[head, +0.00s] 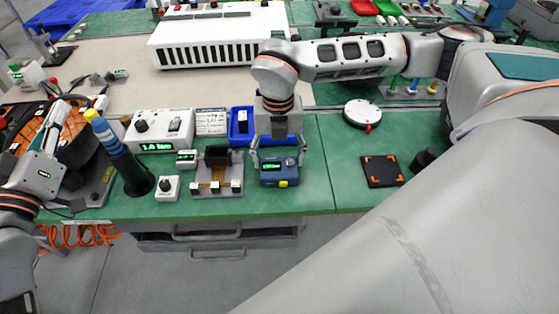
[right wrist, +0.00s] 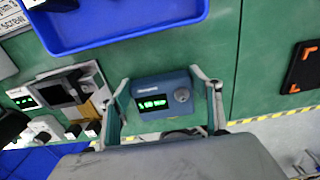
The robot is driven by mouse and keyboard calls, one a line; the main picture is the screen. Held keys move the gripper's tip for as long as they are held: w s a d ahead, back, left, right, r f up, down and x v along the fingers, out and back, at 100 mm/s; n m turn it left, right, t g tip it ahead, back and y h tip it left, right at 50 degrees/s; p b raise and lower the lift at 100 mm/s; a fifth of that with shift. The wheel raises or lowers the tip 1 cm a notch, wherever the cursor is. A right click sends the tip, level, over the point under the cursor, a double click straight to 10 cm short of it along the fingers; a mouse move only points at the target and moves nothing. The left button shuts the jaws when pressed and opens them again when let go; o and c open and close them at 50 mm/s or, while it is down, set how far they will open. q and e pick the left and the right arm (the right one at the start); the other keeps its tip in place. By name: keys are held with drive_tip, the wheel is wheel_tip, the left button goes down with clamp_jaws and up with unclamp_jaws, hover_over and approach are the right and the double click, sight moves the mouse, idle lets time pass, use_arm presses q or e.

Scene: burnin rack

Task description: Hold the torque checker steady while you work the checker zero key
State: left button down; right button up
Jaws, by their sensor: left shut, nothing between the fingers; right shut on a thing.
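The torque checker appears to be the small blue box (head: 279,174) with a lit green display, near the table's front edge. My right gripper (head: 278,163) points down and is shut on it, one finger on each side. In the right wrist view the box (right wrist: 160,88) sits between the two fingers, its display and a round grey knob (right wrist: 181,95) facing up. In the head view a small yellow part (head: 283,184) shows on its front side. I cannot tell which part is the zero key. My left gripper (head: 62,112) is shut and empty at the far left, over the orange-and-black round item.
Left of the checker stand a grey fixture (head: 217,188), a small white knob box (head: 167,188) and a dark holder with a blue tool (head: 112,142). A blue tray (head: 241,137) lies behind. Green mat (head: 325,185) is clear right of the checker, up to a black pad (head: 382,171).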

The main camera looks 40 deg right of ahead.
use_arm(q)
drive_tip(key=s+d+m+g+h, duration=0.2)
drive_tip(key=s+d+m+g, duration=0.5)
drive_tip(key=d, duration=0.5)
drive_tip(key=s+d+m+g+h, duration=0.2)
drive_tip(key=s+d+m+g, duration=0.2)
drive_tip(key=s+d, duration=0.7)
drive_tip(key=s+d+f+m+g+y, duration=0.1)
drive_tip(key=s+f+m+g+y, duration=0.2)
drive_tip(key=s+f+m+y, duration=0.4)
drive_tip(key=s+f+m, duration=0.3)
drive_tip(key=s+f, duration=0.2)
drive_tip(key=s, duration=0.1)
drive_tip(key=shift+s+d, duration=0.25)
drive_tip(key=shift+s, duration=0.05)
